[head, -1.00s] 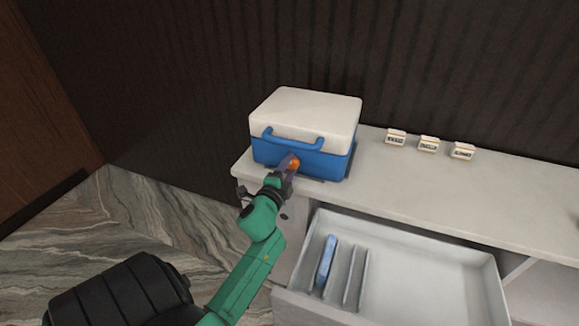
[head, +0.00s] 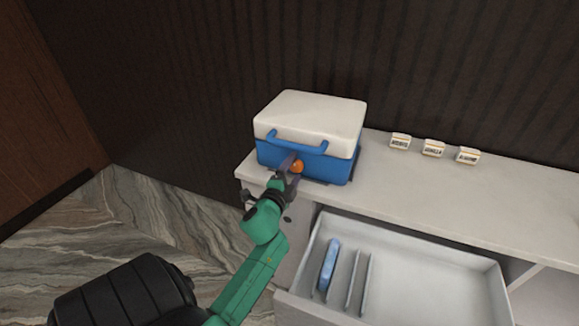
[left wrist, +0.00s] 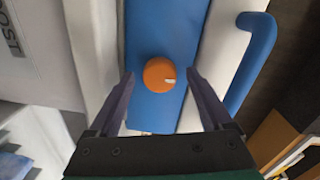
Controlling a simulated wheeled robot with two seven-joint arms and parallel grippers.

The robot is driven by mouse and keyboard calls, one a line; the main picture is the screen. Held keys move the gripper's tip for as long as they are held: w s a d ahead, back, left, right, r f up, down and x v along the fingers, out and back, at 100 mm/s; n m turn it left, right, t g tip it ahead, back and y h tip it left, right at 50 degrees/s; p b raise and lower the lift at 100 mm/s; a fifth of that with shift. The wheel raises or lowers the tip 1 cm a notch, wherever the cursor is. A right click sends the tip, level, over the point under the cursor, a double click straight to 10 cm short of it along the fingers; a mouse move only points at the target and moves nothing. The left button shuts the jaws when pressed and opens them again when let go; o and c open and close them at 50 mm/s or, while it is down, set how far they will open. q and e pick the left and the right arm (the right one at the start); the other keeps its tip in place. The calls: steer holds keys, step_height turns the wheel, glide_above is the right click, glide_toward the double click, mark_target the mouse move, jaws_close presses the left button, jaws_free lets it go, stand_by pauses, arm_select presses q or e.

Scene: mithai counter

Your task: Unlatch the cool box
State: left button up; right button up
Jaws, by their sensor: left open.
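The cool box (head: 285,158) is blue with a white lid (head: 311,115) and a blue handle (head: 297,146). It stands on the counter and its lid is down. An orange round knob (head: 297,167) sits on its front; in the left wrist view the knob (left wrist: 159,74) shows a short white mark pointing right. My left gripper (head: 288,165) is at the box front. In the left wrist view its open fingers (left wrist: 160,76) appear on either side of the knob, with gaps on both sides. Their depth relative to the knob is hard to tell. My right gripper is not in view.
The counter (head: 420,184) carries three small labelled blocks (head: 433,148) right of the box. Below it an open drawer (head: 435,270) juts out, holding a blue slab (head: 328,264) beside upright dividers. The counter between box and blocks is clear.

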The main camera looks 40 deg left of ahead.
arm_select(q)
steer(key=b+v, duration=0.2)
steer(key=v, duration=1.2)
steer(key=shift+s+b, duration=0.2)
steer(key=shift+b, duration=0.1)
steer(key=shift+d, duration=0.15)
